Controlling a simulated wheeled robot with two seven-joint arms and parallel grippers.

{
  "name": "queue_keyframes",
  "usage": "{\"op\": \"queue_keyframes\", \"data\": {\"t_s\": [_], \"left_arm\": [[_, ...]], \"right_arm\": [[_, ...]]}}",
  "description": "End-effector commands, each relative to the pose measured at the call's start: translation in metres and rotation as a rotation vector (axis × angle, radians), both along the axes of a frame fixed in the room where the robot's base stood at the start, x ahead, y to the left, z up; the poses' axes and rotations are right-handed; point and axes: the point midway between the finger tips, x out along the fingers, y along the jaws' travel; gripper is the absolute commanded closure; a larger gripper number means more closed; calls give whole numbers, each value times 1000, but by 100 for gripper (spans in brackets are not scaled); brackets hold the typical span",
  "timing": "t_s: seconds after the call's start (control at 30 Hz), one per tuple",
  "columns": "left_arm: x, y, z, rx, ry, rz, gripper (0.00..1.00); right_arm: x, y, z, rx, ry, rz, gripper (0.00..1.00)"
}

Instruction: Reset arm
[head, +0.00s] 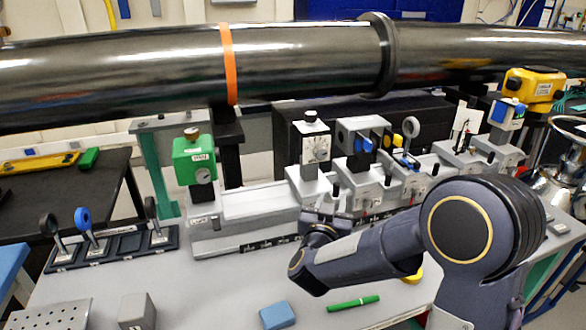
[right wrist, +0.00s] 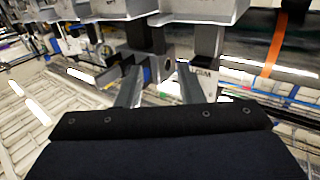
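My right arm comes in from the lower right in the head view and reaches left over the bench. Its wrist (head: 318,250) is in front of the optical rail, and the gripper's fingers are mostly hidden there. In the right wrist view my right gripper (right wrist: 158,82) shows two grey fingers spread apart. Grey rail hardware shows beyond the gap, and I see nothing clearly held. I cannot tell whether the fingers touch the hardware. My left arm and gripper are not in view.
A rail (head: 255,205) with several instrument carriers runs across the bench under a large dark pipe (head: 130,70). A rack (head: 110,245) of round-headed holders stands left. A blue block (head: 277,315), a green pen (head: 353,303) and a grey block (head: 137,312) lie in front.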

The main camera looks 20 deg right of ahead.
Motion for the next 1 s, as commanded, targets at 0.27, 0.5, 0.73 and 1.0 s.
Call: {"op": "queue_keyframes", "data": {"t_s": [0.27, 0.5, 0.73, 1.0], "left_arm": [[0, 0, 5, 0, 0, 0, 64], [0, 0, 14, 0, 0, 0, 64], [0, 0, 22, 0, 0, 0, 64], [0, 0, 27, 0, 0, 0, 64]], "right_arm": [[-5, 2, 14, 170, 32, 160, 66], [-67, 33, 34, 466, 210, 533, 66], [-183, 57, 17, 606, 542, 727, 66], [-294, 54, -22, 661, 889, 681, 66]]}}
